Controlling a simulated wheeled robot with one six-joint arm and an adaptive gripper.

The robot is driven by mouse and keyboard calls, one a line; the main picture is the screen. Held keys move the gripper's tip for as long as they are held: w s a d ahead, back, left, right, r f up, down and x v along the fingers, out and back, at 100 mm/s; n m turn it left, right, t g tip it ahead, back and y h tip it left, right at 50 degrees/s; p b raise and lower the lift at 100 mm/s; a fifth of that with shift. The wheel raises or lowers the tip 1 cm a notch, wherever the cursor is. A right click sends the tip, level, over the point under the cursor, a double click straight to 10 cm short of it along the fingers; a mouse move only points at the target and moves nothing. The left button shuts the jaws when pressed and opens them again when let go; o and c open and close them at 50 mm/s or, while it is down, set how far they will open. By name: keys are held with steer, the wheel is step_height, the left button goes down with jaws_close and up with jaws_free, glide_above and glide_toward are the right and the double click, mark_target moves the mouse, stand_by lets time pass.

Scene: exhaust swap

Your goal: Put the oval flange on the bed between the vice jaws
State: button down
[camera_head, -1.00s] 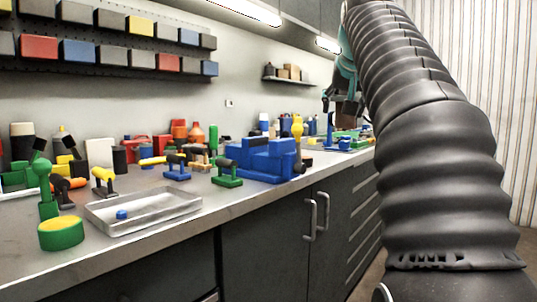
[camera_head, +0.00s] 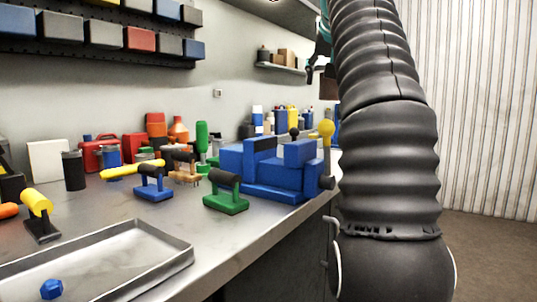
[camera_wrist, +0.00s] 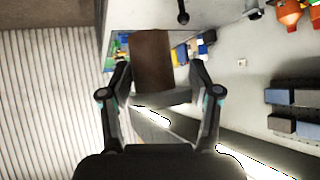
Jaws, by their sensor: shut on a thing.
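The blue vice (camera_head: 285,185) stands on the bench near its front edge, right of the middle in the head view. Its upright blue jaws have a gap between them, and its bed is mostly hidden from this angle. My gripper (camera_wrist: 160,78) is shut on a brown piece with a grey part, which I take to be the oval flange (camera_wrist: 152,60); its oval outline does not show. In the head view the brown flange (camera_head: 328,88) shows partly behind my arm, held high above the bench and apart from the vice.
A green stand (camera_head: 226,203) and a blue stand (camera_head: 153,187) are left of the vice. A yellow ball-topped post (camera_head: 326,130) rises behind its right end. A metal tray (camera_head: 120,262) holding a small blue nut (camera_head: 52,288) lies at front left. Bottles (camera_head: 275,118) stand behind.

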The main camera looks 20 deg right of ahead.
steer(key=shift+w+a, duration=0.15)
steer(key=shift+w, duration=0.1)
steer(key=shift+w+a+f+b, duration=0.15)
steer(key=shift+w+a+f, duration=0.55)
steer(key=shift+a+f, duration=1.05)
steer(key=shift+w+a+f+b, duration=0.1)
steer(key=shift+w+a+f, duration=0.6)
steer(key=shift+a+f, duration=1.1)
steer(key=shift+w+a+f+b, duration=0.15)
steer(key=shift+w+a+f, duration=0.55)
steer(key=shift+a+f, duration=1.05)
steer(key=shift+d+f+b, duration=0.15)
steer(key=shift+f+b, duration=0.35)
steer(key=shift+f, duration=0.25)
steer(key=shift+c, duration=1.1)
jaws_free()
steer(key=shift+w, duration=0.1)
steer(key=shift+r, duration=0.1)
